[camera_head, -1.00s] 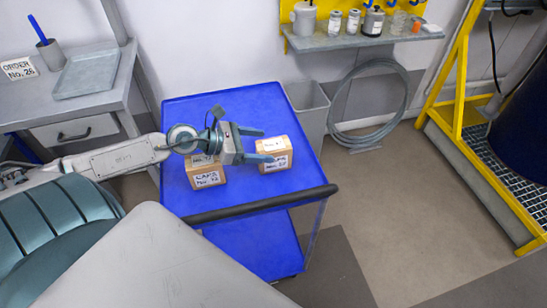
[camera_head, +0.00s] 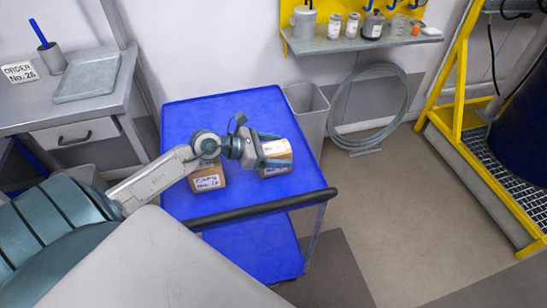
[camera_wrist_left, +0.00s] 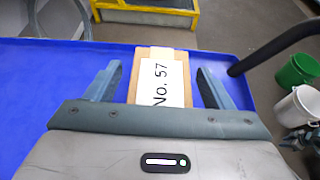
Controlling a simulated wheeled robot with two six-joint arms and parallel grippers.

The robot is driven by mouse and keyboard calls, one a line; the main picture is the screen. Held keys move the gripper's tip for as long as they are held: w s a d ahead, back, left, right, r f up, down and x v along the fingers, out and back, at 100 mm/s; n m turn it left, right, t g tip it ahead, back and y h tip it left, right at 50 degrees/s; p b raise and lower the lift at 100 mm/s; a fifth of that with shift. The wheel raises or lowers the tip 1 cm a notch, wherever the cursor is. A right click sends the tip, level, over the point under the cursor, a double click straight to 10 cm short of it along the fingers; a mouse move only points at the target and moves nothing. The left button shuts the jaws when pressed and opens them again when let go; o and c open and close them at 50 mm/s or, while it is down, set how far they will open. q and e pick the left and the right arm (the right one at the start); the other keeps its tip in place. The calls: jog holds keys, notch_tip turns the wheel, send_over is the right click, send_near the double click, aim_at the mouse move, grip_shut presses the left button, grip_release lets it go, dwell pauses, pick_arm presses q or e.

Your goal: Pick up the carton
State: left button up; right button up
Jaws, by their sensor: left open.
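A small tan carton (camera_head: 276,149) with white labels stands on the blue cart top. My left gripper (camera_head: 275,150) is open and reaches over it from the left, with one finger on each side. In the left wrist view the carton (camera_wrist_left: 159,66) lies between the two spread fingers (camera_wrist_left: 160,78), with a gap on both sides. Its upward label reads "No. 57". A second tan carton (camera_head: 207,180) with a label stands to the left on the cart, partly under my left wrist. My right gripper is not in view.
The blue cart (camera_head: 240,108) has a dark push handle (camera_head: 262,207) along its near edge. A grey bin (camera_head: 308,112) stands beside it, and a coiled hose (camera_head: 368,108) leans on the wall. A grey bench (camera_head: 100,110) is at the left.

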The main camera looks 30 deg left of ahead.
pick_arm(q)
jog(key=shift+c, duration=0.2)
jog(key=c, duration=1.1)
jog(key=shift+r, duration=0.1)
